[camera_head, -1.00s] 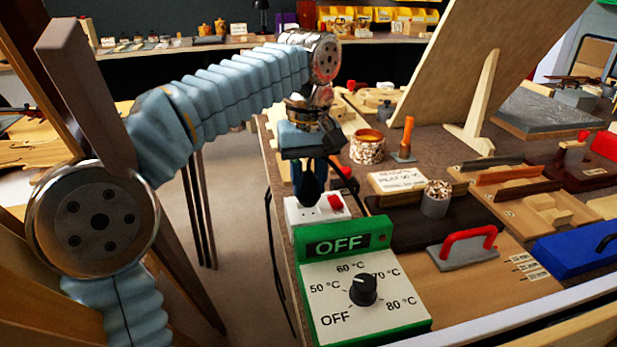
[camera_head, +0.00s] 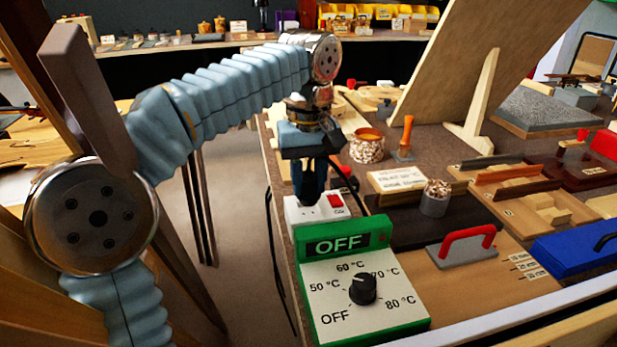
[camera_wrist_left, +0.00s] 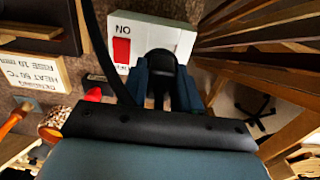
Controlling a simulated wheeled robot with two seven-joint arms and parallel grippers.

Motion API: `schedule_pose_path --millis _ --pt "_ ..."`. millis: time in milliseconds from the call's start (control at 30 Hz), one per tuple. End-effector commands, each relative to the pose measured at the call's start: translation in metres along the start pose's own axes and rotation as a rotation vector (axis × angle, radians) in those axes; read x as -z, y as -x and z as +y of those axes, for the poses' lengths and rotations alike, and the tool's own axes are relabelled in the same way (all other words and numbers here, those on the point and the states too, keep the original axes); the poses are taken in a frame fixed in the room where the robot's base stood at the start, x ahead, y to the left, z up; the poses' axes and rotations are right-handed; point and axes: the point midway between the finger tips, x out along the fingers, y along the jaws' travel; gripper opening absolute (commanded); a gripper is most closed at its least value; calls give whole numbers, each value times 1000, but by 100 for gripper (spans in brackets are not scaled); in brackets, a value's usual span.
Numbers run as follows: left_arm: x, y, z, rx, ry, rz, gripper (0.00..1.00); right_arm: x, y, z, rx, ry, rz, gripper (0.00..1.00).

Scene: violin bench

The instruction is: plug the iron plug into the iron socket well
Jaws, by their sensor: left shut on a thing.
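The socket is a white box (camera_head: 318,208) with a red switch, on the bench's left edge behind the green-framed control box. It also shows at the top of the left wrist view (camera_wrist_left: 183,38), marked "ON". My left gripper (camera_head: 311,192) points down over the socket's left part. It is shut on the black iron plug (camera_wrist_left: 160,62), whose dark cord (camera_wrist_left: 96,45) runs off to the upper left in the wrist view. The plug is at or just above the socket face; its pins are hidden, so I cannot tell how far in it sits. My right gripper is not in view.
The control box (camera_head: 365,290) reads "OFF" and stands just in front of the socket. A cork-patterned pot (camera_head: 367,148), a labelled block (camera_head: 396,180) and a red-handled tool (camera_head: 462,246) lie to the right. Open floor (camera_head: 235,200) is left of the bench.

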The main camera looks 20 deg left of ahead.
Motion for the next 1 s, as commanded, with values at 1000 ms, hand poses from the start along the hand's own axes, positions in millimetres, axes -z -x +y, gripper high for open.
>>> schedule_pose_path --millis 1000 --pt "0 -12 0 0 0 0 5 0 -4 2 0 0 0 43"
